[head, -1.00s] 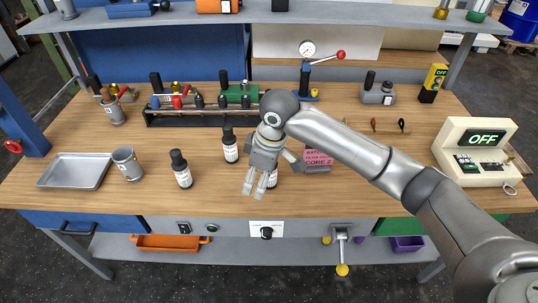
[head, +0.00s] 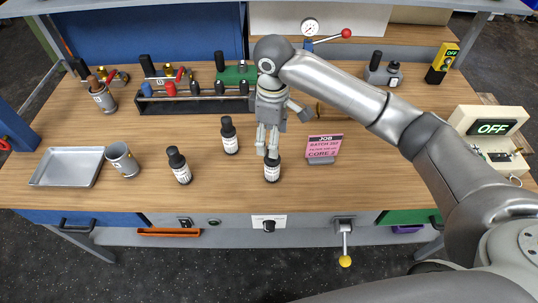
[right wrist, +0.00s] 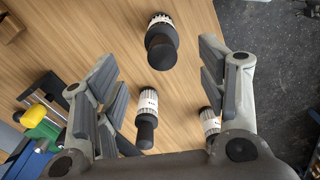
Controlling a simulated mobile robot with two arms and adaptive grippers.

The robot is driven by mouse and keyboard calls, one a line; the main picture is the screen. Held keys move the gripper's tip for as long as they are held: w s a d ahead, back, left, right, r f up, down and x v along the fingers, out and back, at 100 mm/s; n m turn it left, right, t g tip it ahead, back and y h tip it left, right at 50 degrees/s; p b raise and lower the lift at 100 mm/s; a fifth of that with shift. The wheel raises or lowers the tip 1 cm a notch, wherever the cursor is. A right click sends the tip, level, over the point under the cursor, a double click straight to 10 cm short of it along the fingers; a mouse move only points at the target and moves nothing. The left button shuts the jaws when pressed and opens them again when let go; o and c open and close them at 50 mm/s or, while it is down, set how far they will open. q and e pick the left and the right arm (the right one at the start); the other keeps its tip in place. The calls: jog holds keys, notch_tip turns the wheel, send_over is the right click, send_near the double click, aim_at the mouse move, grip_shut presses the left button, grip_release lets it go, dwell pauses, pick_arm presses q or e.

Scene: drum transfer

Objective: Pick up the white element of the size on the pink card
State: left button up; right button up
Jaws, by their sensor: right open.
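A pink card (head: 323,146) stands on the bench; it reads "JOB" and "CORE 2", and its middle line is too small to read surely. Three dark-capped bottles with white labels stand left of it: one (head: 272,168) just below my right gripper (head: 267,152), one (head: 229,136) farther back, one (head: 179,166) to the left. In the right wrist view, my gripper (right wrist: 160,90) is open and empty. One bottle (right wrist: 160,42) shows beyond and between its fingers, another (right wrist: 147,118) lower, and a third (right wrist: 210,124) partly behind the right finger. My left gripper is out of view.
A metal tray (head: 48,180) and a grey cup (head: 123,160) are at the left. A machine with an OFF display (head: 491,128) is at the right. The front left bench top is mostly clear.

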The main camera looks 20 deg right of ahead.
aim_at(272, 160)
jog(key=f, duration=0.4)
jog(key=shift+s+f, duration=0.3)
jog(key=shift+w+f+p, duration=0.15)
jog(key=shift+f+p, duration=0.75)
jog(key=shift+f, duration=2)
jog(key=shift+c, duration=0.2)
jog(key=c, duration=1.1)
jog(key=shift+r, duration=0.1)
jog(key=shift+c, duration=0.2)
jog(key=shift+r, duration=0.4)
notch_tip(272, 160, up, 2)
jog(key=shift+r+b, duration=0.15)
jog(key=shift+b, duration=0.5)
jog(key=s+a+r, duration=0.6)
jog(key=s+r, duration=0.3)
jog(key=s, duration=0.3)
jog(key=shift+s+r+b, duration=0.35)
jog(key=shift+r+b, duration=0.05)
